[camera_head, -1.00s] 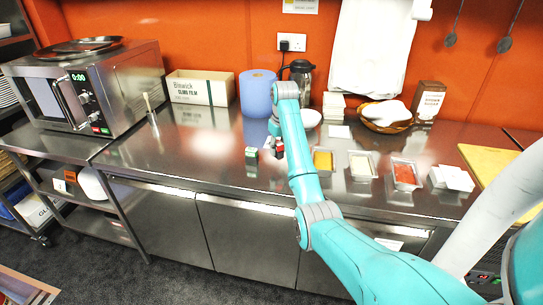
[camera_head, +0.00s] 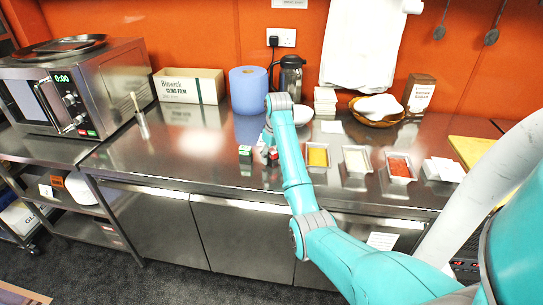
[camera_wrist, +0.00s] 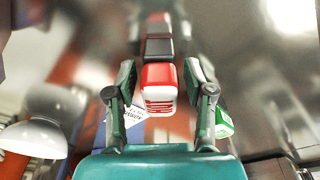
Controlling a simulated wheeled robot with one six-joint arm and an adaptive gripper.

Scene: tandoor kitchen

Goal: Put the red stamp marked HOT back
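A red stamp (camera_wrist: 158,78) with a dark middle part and a white striped end lies between the fingers of my gripper (camera_wrist: 160,85) in the wrist view. The fingers stand apart, with gaps on both sides of it. Its marking is not legible. In the head view a small red block (camera_head: 272,154) shows on the steel counter beside my arm, which hides most of my gripper. A green stamp (camera_head: 245,151) stands just left of it. A green and white block also shows right of my right finger in the wrist view (camera_wrist: 223,123). No home spot for the stamp is clearly visible.
Trays of yellow (camera_head: 317,156), pale (camera_head: 357,160) and red food (camera_head: 400,168) stand right of my arm. Behind are a blue roll (camera_head: 248,90), a flask (camera_head: 291,76) and a white bowl (camera_head: 302,114). The counter's left part (camera_head: 180,150) is mostly clear.

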